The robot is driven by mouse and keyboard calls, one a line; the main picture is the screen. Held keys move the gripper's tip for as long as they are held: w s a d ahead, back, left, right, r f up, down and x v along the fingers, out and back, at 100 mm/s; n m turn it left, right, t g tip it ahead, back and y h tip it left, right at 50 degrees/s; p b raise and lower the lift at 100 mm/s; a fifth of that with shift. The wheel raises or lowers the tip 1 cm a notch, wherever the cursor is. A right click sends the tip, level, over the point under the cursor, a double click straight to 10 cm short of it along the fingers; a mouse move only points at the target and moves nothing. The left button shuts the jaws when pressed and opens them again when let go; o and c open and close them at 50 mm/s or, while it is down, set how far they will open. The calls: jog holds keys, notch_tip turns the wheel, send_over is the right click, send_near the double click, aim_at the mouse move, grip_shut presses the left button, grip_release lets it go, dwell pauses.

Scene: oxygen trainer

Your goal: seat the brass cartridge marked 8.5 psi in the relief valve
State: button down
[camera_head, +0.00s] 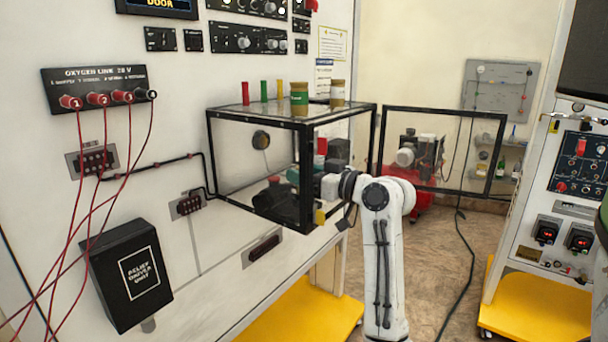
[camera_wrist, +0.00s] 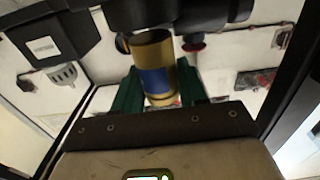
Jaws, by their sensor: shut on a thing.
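In the wrist view a brass cartridge (camera_wrist: 154,58) with a blue band stands between the two green fingers of my gripper (camera_wrist: 157,92), which is shut on it. No pressure marking is readable on it. Its far end is close to a dark horizontal cylindrical body (camera_wrist: 190,12), possibly the relief valve; I cannot tell whether they touch. In the head view my gripper (camera_head: 294,176) is inside the black-framed clear box (camera_head: 232,112), and the cartridge is hidden there.
The box door (camera_head: 440,151) stands open to the right of my arm. Red (camera_head: 245,93), green (camera_head: 264,91) and yellow (camera_head: 279,90) sticks stand on the box top. A dark relief driver unit (camera_head: 130,275) and red cables are at left. A red-knobbed part (camera_wrist: 193,42) is just behind the cartridge.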

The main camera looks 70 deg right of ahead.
jog(key=shift+f+b, duration=0.95)
jog(key=shift+f, duration=0.4)
jog(key=c, duration=0.5)
grip_release()
jog(key=shift+c, duration=0.2)
jog(key=b+v, duration=0.1)
jog(key=v, duration=1)
jog(key=shift+d, duration=0.1)
